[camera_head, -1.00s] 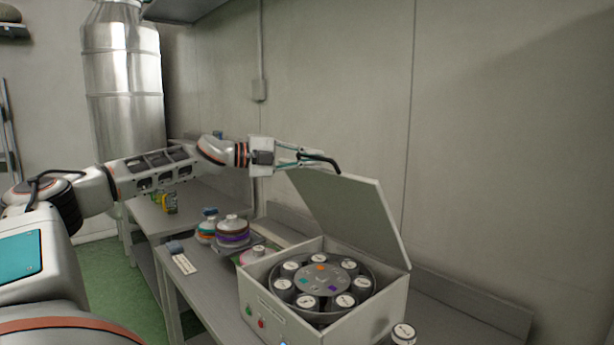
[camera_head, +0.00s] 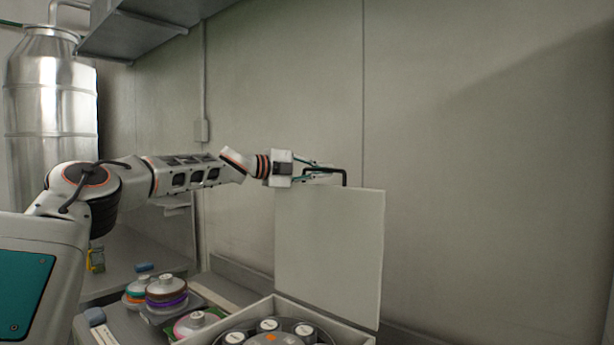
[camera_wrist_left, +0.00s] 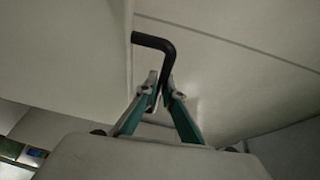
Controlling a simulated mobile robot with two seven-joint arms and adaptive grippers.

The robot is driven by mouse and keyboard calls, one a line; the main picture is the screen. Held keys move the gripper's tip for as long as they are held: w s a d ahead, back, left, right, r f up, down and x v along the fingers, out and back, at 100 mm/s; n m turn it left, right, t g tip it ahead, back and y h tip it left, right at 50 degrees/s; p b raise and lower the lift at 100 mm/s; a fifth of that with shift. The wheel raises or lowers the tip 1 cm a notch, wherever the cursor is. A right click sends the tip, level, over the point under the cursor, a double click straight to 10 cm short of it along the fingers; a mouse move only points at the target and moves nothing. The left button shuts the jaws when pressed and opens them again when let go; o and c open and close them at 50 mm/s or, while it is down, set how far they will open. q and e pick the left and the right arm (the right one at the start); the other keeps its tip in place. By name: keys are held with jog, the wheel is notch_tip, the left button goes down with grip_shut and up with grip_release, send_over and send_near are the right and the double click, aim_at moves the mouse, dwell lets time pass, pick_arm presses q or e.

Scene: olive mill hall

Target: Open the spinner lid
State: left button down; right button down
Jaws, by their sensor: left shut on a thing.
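The spinner is a pale box (camera_head: 350,332) at the bottom of the head view, partly cut off by the frame edge. Its lid (camera_head: 328,255) is raised and stands about upright at the back of the box. A black angled handle (camera_head: 344,177) is at the lid's top edge and also shows in the left wrist view (camera_wrist_left: 153,41). My left gripper (camera_head: 326,174) is shut on the handle. Its two teal-sided fingers meet at the handle's lower end in the wrist view (camera_wrist_left: 161,95). My right gripper is not in view.
Several white-capped pots (camera_head: 268,325) sit in the spinner's rotor. Stacked lidded containers (camera_head: 166,292) and a pink one (camera_head: 195,322) stand left of the box. A wall shelf (camera_head: 140,28) hangs at upper left. The wall is close behind the lid.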

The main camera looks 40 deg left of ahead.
pick_arm(q)
jog(key=shift+w, duration=0.8)
jog(key=c, duration=2.2)
grip_release()
jog(key=shift+o, duration=0.2)
jog(key=f+v, duration=0.1)
jog(key=v, duration=1.1)
jog(key=shift+r, duration=0.45)
jog(key=shift+s, duration=0.1)
